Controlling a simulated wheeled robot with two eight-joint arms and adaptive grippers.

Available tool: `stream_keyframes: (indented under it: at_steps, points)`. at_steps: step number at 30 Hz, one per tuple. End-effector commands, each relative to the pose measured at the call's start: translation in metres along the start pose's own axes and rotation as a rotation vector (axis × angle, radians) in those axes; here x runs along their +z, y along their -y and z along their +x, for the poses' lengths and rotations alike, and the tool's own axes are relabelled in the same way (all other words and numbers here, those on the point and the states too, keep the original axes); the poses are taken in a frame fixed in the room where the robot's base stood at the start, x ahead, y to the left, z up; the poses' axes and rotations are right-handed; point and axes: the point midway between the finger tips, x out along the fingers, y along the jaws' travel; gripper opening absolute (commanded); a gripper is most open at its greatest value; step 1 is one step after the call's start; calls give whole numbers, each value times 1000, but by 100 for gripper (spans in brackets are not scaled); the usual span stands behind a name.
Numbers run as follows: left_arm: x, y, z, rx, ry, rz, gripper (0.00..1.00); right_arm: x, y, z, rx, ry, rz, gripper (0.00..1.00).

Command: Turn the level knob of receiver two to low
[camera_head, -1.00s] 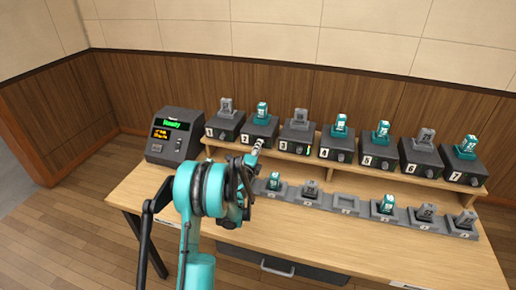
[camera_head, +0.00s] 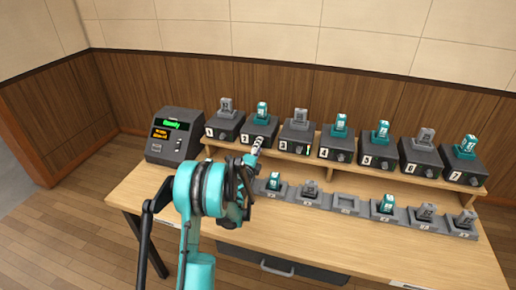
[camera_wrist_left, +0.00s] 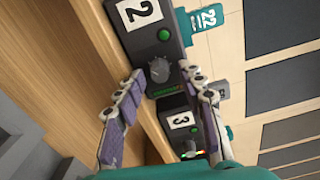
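Receiver two (camera_head: 255,130) is a dark box on the raised shelf, labelled 2, with a teal pack numbered 22 in its top. In the left wrist view its front (camera_wrist_left: 150,45) shows a green round light and a grey level knob (camera_wrist_left: 161,70), with a small green level bar by the knob. My left gripper (camera_head: 257,147) is in front of receiver two in the head view and hides its knob there. In the wrist view my left gripper (camera_wrist_left: 167,78) is open, with its fingers apart on either side of the knob; I cannot tell whether they touch it. My right gripper is not in view.
Receiver one (camera_head: 225,128) and receiver three (camera_head: 296,140) stand close on either side, with more receivers to the right. A row of grey docks (camera_head: 346,205) lies on the desk below. A display box (camera_head: 174,140) stands at the left. The desk front is clear.

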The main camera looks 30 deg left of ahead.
Motion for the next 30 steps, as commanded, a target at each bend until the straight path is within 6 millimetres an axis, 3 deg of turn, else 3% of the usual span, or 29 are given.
stream_keyframes:
  at_steps: [8,21,30]
  points:
    - [1,0,-13,0,1,0,40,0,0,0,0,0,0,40]
    - [0,0,-74,0,0,0,40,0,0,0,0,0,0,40]
    - [0,0,-80,0,0,0,40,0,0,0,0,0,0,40]
